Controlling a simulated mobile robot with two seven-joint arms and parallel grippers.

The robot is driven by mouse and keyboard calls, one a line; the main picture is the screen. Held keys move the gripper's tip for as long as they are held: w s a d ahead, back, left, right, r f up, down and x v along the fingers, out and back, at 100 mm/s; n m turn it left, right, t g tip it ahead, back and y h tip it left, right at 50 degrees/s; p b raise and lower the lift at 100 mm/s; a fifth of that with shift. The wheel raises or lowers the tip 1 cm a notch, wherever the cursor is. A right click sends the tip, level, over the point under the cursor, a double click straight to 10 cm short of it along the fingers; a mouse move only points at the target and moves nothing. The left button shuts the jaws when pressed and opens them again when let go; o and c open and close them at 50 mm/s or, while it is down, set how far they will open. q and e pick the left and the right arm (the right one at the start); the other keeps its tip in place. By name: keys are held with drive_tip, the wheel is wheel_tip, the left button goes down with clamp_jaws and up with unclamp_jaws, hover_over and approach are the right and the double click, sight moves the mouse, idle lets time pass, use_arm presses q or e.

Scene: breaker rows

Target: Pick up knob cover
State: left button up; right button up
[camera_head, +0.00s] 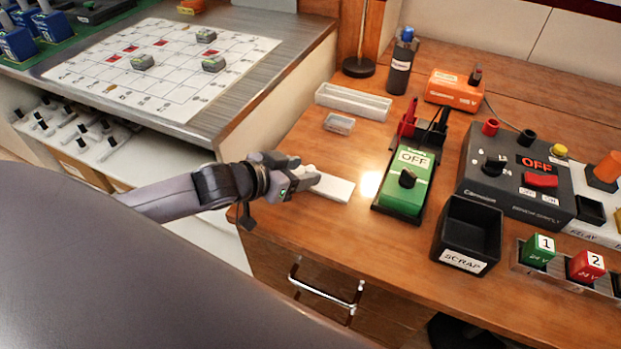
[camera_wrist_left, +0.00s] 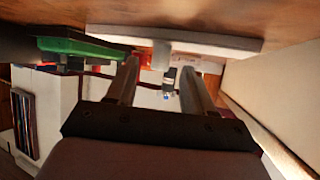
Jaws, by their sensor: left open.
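A flat white plate (camera_head: 332,187) with a short stub, which may be the knob cover, lies on the wooden table near its left edge. It also shows in the left wrist view (camera_wrist_left: 215,43), its stub (camera_wrist_left: 162,55) between my fingertips. My left gripper (camera_head: 302,175) is open at the plate's left end, its fingers (camera_wrist_left: 160,72) on either side of the stub. I cannot tell whether they touch it. A green box (camera_head: 406,182) marked OFF with a black knob stands right of the plate. My right gripper is not in view.
Behind the plate are a small clear box (camera_head: 339,123) and a long white tray (camera_head: 353,101). A black SCRAP bin (camera_head: 468,230) and a grey power unit (camera_head: 515,180) stand to the right. A bottle (camera_head: 401,65) and an orange box (camera_head: 453,91) are farther back.

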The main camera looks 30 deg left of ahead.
use_arm(q)
drive_tip(key=shift+w+d+f, duration=0.2)
drive_tip(key=shift+w+f, duration=0.05)
drive_tip(key=shift+w, duration=0.2)
clamp_jaws()
drive_tip(key=shift+r, duration=0.1)
